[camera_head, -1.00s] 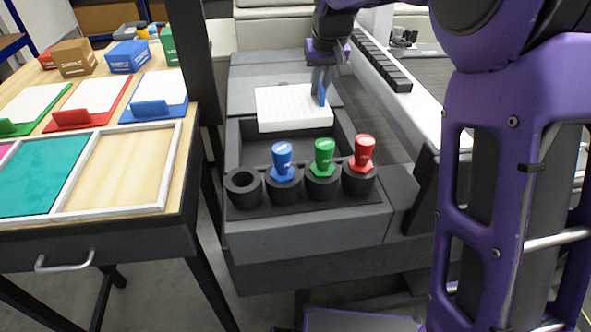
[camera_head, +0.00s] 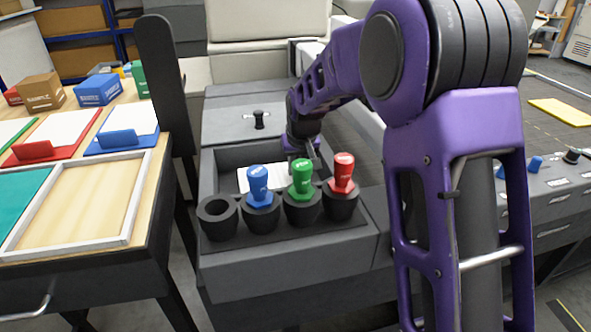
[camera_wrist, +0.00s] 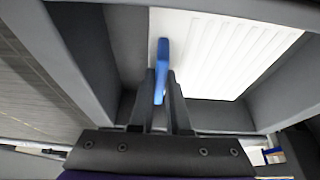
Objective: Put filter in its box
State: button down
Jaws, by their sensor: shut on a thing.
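The filter is a white ribbed panel (camera_head: 253,178) with a blue tab. It is inside the outline of the dark grey open box (camera_head: 206,165), behind the row of cups, which partly hide it. In the wrist view the white filter (camera_wrist: 218,50) lies between the box's grey walls (camera_wrist: 285,88), with a gap along its near edge. My gripper (camera_wrist: 161,80) is shut on the filter's blue tab (camera_wrist: 162,62). In the head view my gripper (camera_head: 303,160) is low over the box's right part, partly hidden. I cannot tell whether the filter touches the box floor.
Blue (camera_head: 258,184), green (camera_head: 301,178) and red (camera_head: 342,172) bottles stand in black cups in front of the box. An empty cup (camera_head: 217,216) is at the left. A grey cover with a black knob (camera_head: 259,120) lies behind. A wooden table (camera_head: 100,262) stands left.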

jog(key=shift+f, duration=0.15)
jog(key=c, duration=1.3)
grip_release()
jog(key=o, duration=0.4)
jog(key=shift+r, duration=0.2)
jog(key=p+v, duration=0.1)
jog(key=v, duration=1.1)
jog(key=shift+s+f+p, duration=0.1)
jog(key=shift+p, duration=0.2)
